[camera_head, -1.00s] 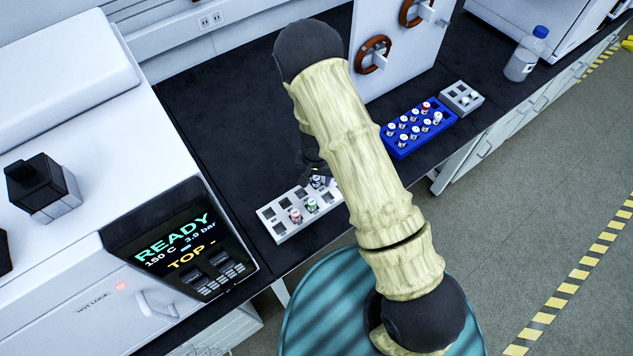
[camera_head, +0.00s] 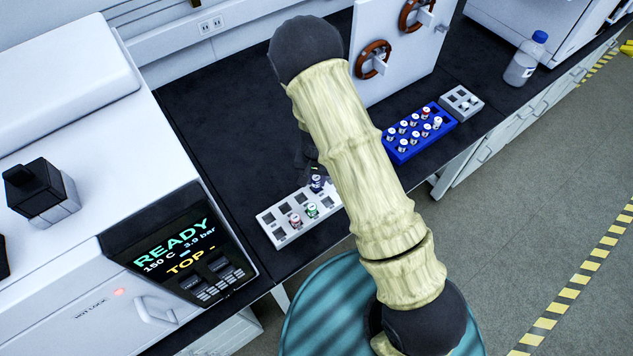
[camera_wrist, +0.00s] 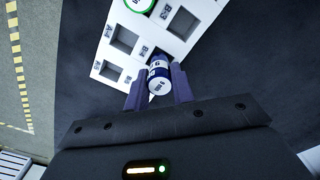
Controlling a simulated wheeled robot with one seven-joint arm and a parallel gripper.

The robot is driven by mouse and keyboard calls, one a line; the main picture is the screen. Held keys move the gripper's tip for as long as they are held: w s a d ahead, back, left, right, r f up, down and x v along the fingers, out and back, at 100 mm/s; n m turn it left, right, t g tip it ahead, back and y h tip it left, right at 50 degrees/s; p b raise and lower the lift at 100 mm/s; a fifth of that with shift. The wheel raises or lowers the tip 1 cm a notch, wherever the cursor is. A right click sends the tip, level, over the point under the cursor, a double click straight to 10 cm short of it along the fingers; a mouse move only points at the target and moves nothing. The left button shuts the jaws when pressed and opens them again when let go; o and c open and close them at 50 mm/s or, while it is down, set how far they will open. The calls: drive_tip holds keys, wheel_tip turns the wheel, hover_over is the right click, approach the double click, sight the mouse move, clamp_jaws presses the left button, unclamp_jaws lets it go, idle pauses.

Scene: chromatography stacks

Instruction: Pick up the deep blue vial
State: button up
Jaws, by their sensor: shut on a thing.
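The deep blue vial (camera_wrist: 159,78) is between the two fingers of my gripper (camera_wrist: 158,92) in the wrist view. It has a white label and a dark blue body. In the head view the vial (camera_head: 316,183) shows at the back edge of the white rack (camera_head: 282,236), partly hidden by my arm. My gripper (camera_head: 312,172) is shut on it. In the wrist view the vial overlaps the edge of the white rack (camera_wrist: 153,45), whose nearby square holes are empty. Whether its base is fully clear of the rack is hard to tell.
Vials with red (camera_head: 295,221) and green (camera_head: 312,210) markings stand in the white rack. A blue rack (camera_head: 404,152) of several vials and a small grey rack (camera_head: 474,104) stand to the right. The READY machine (camera_head: 180,250) is at left. Dark bench behind is clear.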

sight(317, 177)
wheel_tip(317, 177, up, 7)
drive_tip(key=shift+r, duration=0.15)
idle(0.7)
